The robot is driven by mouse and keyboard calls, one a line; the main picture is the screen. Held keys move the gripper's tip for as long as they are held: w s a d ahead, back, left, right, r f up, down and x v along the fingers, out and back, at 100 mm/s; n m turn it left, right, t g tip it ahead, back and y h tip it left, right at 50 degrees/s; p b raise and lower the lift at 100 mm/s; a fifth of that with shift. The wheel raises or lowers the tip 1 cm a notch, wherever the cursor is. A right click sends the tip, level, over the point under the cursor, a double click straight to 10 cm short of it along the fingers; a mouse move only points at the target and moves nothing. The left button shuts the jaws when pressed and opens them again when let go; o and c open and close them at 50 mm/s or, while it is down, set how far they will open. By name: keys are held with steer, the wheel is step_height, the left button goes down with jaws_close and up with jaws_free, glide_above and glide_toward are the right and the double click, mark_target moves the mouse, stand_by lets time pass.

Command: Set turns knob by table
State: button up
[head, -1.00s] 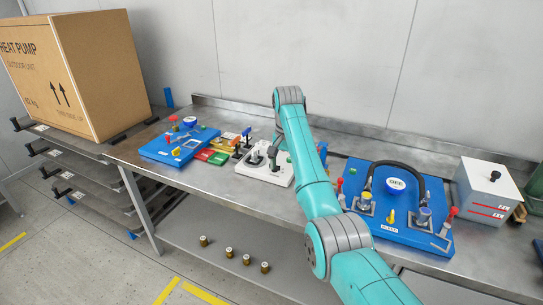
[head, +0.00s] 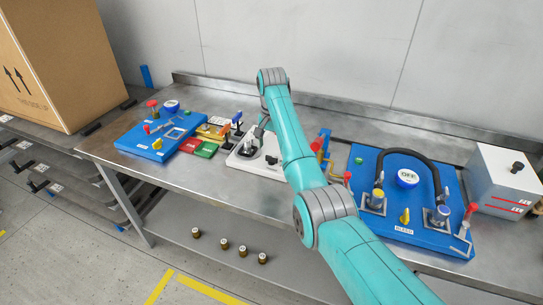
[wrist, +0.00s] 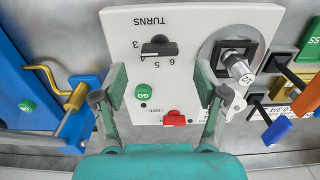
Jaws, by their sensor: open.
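The turns knob (wrist: 159,47) is a black bar knob on a white panel (wrist: 190,20), which reads upside down in the wrist view. Digits 3 to 6 show around it, and its bar lies across the picture. Which digit it marks is too small to tell. My open gripper (wrist: 160,85) has one finger each side of the panel's middle. The knob lies beyond the fingertips, between their lines, apparently untouched.
The panel also bears a green GO button (wrist: 143,92), a red switch (wrist: 174,118) and a round fixture with a silver-capped part (wrist: 239,68). Blue rigs stand left (head: 160,138) and right (head: 340,205) of it. A grey box (head: 500,180) stands far right.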

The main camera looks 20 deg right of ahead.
mark_target(271, 160)
steer(key=shift+f, duration=2.55)
steer(key=c, duration=1.2)
